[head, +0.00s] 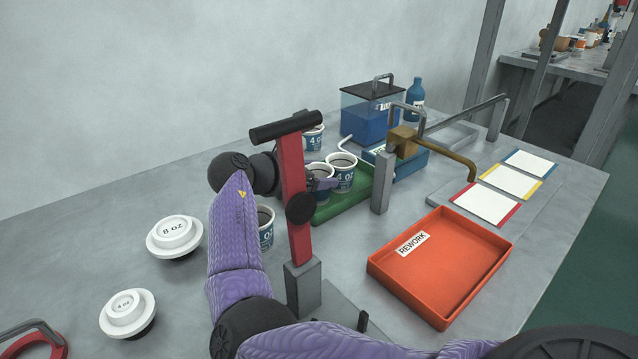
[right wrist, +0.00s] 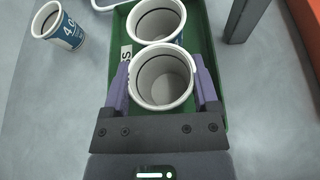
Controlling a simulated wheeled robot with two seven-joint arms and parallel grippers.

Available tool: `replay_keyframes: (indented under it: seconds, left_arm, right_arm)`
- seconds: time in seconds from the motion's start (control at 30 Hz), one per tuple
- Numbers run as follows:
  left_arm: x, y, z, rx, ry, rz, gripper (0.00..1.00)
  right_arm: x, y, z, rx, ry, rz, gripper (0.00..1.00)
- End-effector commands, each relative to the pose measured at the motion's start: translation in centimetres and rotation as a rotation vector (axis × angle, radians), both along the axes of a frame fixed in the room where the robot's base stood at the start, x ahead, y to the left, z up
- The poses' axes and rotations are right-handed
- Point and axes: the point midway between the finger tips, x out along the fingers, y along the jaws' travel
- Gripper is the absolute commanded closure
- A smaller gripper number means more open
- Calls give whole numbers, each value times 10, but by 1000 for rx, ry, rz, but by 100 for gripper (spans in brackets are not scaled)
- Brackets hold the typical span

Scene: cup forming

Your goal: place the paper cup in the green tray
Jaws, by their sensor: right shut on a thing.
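The green tray (head: 352,205) stands on the table behind the red upright post. In the right wrist view my right gripper (right wrist: 163,90) is shut on a white-rimmed paper cup (right wrist: 162,80). The cup is upright, over or in the tray (right wrist: 206,40); I cannot tell whether its base touches the tray floor. A second paper cup (head: 342,172) stands in the tray right beside it, and also shows in the right wrist view (right wrist: 157,17). My left gripper is not in view.
Other paper cups stand outside the tray, one behind the post (head: 314,137) and one beside my arm (head: 265,226). The red post (head: 297,200) is close to my right arm. An orange REWORK tray (head: 440,262) is at right. White discs (head: 174,235) lie left.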

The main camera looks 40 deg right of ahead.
Motion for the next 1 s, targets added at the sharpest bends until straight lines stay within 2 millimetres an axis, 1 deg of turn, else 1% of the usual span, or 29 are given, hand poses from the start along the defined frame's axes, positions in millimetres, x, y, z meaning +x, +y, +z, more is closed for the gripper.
replay_keyframes:
  seconds: [0.07, 0.2, 0.23, 0.33, 0.57, 0.63, 0.67, 0.77, 0.8, 0.9, 1.0]
  left_arm:
    - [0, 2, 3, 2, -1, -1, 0]
    - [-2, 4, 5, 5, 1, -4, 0]
    - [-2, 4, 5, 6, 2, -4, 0]
    - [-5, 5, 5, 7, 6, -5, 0]
    - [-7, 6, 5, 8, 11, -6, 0]
    - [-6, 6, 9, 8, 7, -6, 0]
    - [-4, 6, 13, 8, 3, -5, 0]
    - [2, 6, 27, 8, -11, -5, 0]
    - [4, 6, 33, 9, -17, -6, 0]
    - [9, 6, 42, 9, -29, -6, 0]
    - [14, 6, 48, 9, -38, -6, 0]
  right_arm:
    - [0, 0, 3, 0, -1, 1, 78]
    - [0, 0, 1, 0, 0, 1, 78]
    - [0, 0, 0, 0, 0, 1, 21]
    - [0, 0, 0, 0, -1, 1, 0]
    - [0, 0, 1, 0, -2, 0, 0]
    - [0, 5, 8, 0, -3, 3, 0]
    - [1, 11, 12, -1, -2, 5, 0]
    - [2, 36, 26, 1, -4, 6, 0]
    - [3, 47, 31, 1, -5, 6, 0]
    - [5, 73, 41, 0, -4, 6, 0]
    - [6, 93, 47, 0, -4, 4, 0]
